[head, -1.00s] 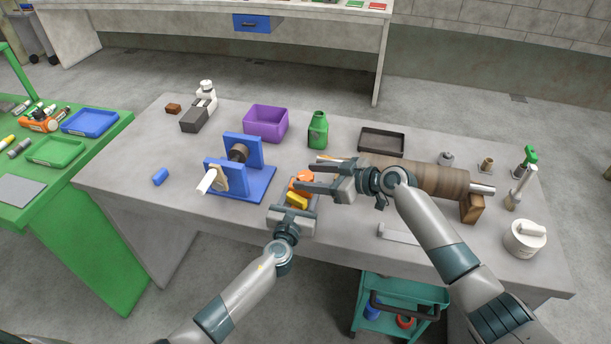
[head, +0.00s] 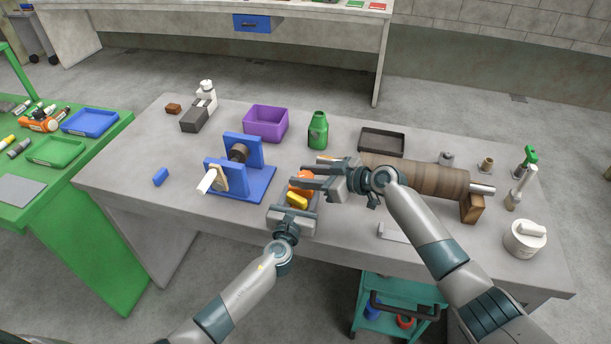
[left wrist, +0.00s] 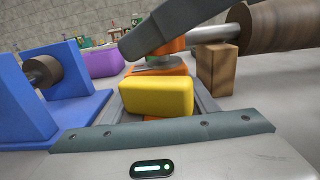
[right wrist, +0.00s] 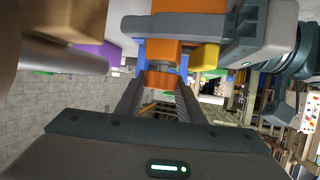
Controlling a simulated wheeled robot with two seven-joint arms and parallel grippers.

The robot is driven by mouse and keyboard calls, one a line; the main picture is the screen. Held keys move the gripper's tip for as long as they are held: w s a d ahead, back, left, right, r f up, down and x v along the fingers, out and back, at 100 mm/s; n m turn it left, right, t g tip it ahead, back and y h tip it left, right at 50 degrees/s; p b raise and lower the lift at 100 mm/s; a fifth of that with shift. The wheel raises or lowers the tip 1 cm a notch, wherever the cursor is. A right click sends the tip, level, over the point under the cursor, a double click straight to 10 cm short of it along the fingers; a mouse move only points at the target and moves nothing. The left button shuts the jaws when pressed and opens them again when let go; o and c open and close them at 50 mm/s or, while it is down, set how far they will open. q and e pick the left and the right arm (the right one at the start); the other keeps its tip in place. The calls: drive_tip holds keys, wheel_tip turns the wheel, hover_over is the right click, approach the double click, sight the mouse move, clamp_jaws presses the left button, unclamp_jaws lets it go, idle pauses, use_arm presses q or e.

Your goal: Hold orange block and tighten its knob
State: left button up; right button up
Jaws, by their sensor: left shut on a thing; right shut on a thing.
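The orange block (right wrist: 165,50) stands upright over the near middle of the table, with a yellow piece (head: 297,200) on my left gripper's side. My left gripper (head: 302,189) is shut on the orange block, its fingers passing either side of the yellow piece in the left wrist view (left wrist: 157,97). The orange knob (right wrist: 160,78) shows between the fingertips of my right gripper (right wrist: 160,88), which is shut on it. In the head view the right gripper (head: 305,174) comes in from the right and partly hides the block and knob.
A blue stand (head: 258,185) with a brown roller is close on the left. A long brown roller (head: 430,178) lies behind my right gripper. A purple bin (head: 266,123), a green bottle (head: 318,131) and a dark tray (head: 382,142) stand farther back. The table's front edge is bare.

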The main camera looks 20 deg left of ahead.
drive_tip(key=shift+f+m+t, duration=0.15)
drive_tip(key=shift+m+t, duration=0.45)
drive_tip(key=shift+s+m+t+h, duration=0.1)
drive_tip(key=shift+m+t+h, duration=0.5)
drive_tip(key=shift+m+t, duration=0.15)
use_arm(q)
drive_tip(key=shift+d, duration=0.1)
use_arm(e)
drive_tip(key=shift+a+m+t+h, duration=0.1)
drive_tip(key=shift+m+t+h, duration=0.7)
drive_tip(key=shift+m+t, duration=0.4)
drive_tip(key=shift+m+t+h, duration=0.35)
drive_tip(key=shift+m+h, duration=0.05)
drive_tip(key=shift+m, duration=0.05)
drive_tip(key=o, duration=1.1)
drive_tip(key=shift+c, duration=0.2)
drive_tip(key=shift+d, duration=0.2)
